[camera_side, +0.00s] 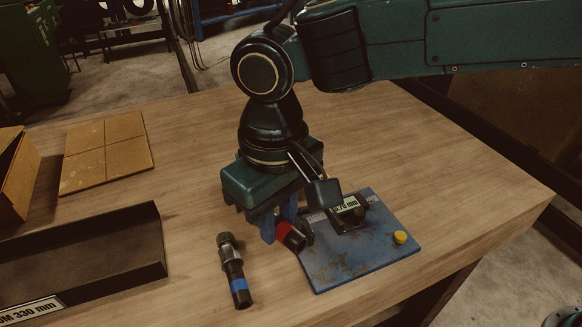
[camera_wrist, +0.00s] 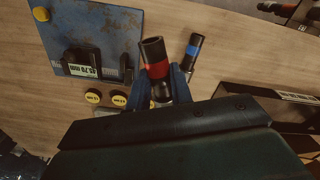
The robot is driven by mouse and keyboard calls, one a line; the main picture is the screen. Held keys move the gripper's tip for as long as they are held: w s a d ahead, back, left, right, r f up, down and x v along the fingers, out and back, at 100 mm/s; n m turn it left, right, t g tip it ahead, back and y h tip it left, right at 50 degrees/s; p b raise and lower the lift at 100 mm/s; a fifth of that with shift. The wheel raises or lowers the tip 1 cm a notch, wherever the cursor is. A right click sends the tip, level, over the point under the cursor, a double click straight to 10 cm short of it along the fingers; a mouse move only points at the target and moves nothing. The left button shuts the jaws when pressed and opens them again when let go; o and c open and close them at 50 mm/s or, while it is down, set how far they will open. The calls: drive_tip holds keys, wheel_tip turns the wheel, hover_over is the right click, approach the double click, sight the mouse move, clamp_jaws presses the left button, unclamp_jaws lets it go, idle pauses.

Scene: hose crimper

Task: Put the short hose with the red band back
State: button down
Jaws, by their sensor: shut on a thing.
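The short hose with the red band (camera_side: 290,236) is between the blue fingers of my gripper (camera_side: 275,228), just left of the blue plate. In the wrist view the red-banded hose (camera_wrist: 154,60) sticks out between the fingertips of my gripper (camera_wrist: 160,80), its black open end pointing away. My gripper is shut on it. The hose's other end is partly hidden by the fingers. I cannot tell whether the hose touches the table.
A blue-banded hose (camera_side: 234,272) lies on the table left of my gripper. The blue plate (camera_side: 335,268) carries a black holder with a label and a yellow knob (camera_side: 400,237). A black tray (camera_side: 85,262) and a cardboard sheet (camera_side: 106,152) are left. Yellow discs (camera_wrist: 118,100) lie near the plate.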

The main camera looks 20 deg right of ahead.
sight(280, 277)
drive_tip(key=shift+f, duration=5.45)
drive_tip(key=shift+f, duration=0.15)
drive_tip(key=c, duration=1.3)
unclamp_jaws()
drive_tip(key=shift+o, duration=0.2)
wheel_tip(280, 277, up, 12)
drive_tip(key=shift+r, duration=0.15)
